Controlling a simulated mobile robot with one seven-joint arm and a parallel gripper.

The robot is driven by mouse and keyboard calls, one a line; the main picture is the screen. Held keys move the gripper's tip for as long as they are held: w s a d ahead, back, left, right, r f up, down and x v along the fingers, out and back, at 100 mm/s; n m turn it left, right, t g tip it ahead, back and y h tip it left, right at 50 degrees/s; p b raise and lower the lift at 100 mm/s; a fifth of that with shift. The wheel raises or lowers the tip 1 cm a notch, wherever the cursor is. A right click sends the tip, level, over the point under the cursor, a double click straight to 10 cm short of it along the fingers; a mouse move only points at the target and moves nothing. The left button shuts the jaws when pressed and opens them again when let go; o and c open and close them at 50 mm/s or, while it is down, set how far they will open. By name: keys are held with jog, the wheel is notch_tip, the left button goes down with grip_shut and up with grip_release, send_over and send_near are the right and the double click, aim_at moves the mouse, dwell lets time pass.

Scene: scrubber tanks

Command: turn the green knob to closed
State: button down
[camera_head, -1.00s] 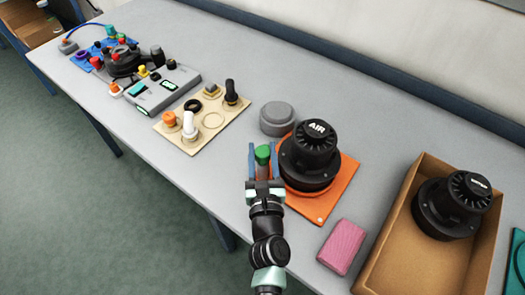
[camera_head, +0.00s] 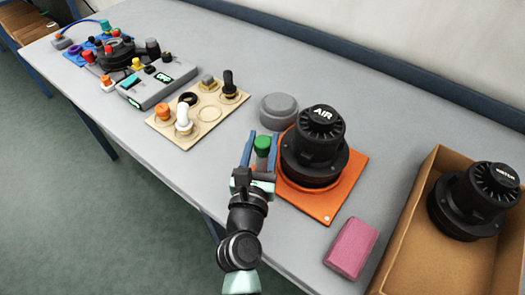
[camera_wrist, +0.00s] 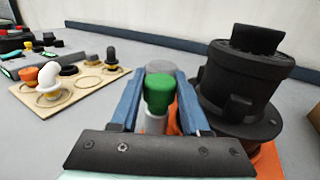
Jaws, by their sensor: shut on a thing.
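The green knob (camera_head: 263,143) has a rounded green top on a pale grey stem. It stands near the left edge of the orange plate (camera_head: 322,207), beside the black tank marked AIR (camera_head: 314,155). My gripper (camera_head: 263,138) has its blue fingers on either side of the knob and is shut on it. In the wrist view the green knob (camera_wrist: 159,92) sits upright between the fingers. Its base and the exact finger contact are hidden by my gripper. No open or closed mark is readable.
A grey round lid (camera_head: 279,110) lies just behind the knob. A pink block (camera_head: 351,248) and a cardboard box (camera_head: 411,230) with a second black tank (camera_head: 468,205) are to the right. A beige board of knobs (camera_head: 199,112) is to the left. Bare table lies between.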

jog(key=m+h+b, duration=0.1)
jog(key=h+b, duration=0.1)
jog(key=m+g+h+b, duration=0.1)
jog(key=h, duration=0.1)
jog(key=shift+a+f+m+b, duration=0.2)
jog(key=shift+m+b, duration=0.1)
jog(key=shift+b, duration=0.1)
jog(key=m+g+h+b, duration=0.2)
jog(key=h, duration=0.1)
jog(key=m+g+h+b, duration=0.1)
jog(key=m+h+b, duration=0.1)
jog(key=shift+w+g+h, duration=0.1)
jog(key=shift+g+h, duration=0.3)
jog(key=m+g+h+b, duration=0.2)
jog(key=m+g+b, duration=0.1)
jog(key=b, duration=0.1)
jog(key=shift+h, duration=0.3)
jog(key=m+g+h+b, duration=0.1)
jog(key=g+b, duration=0.1)
jog(key=shift+d+r+m+g+b, duration=0.1)
jog(key=shift+m+g+b, duration=0.2)
jog(key=shift+m, duration=0.1)
jog(key=shift+r, duration=0.1)
jog(key=shift+c, duration=1.9)
grip_release()
jog(key=shift+d, duration=0.1)
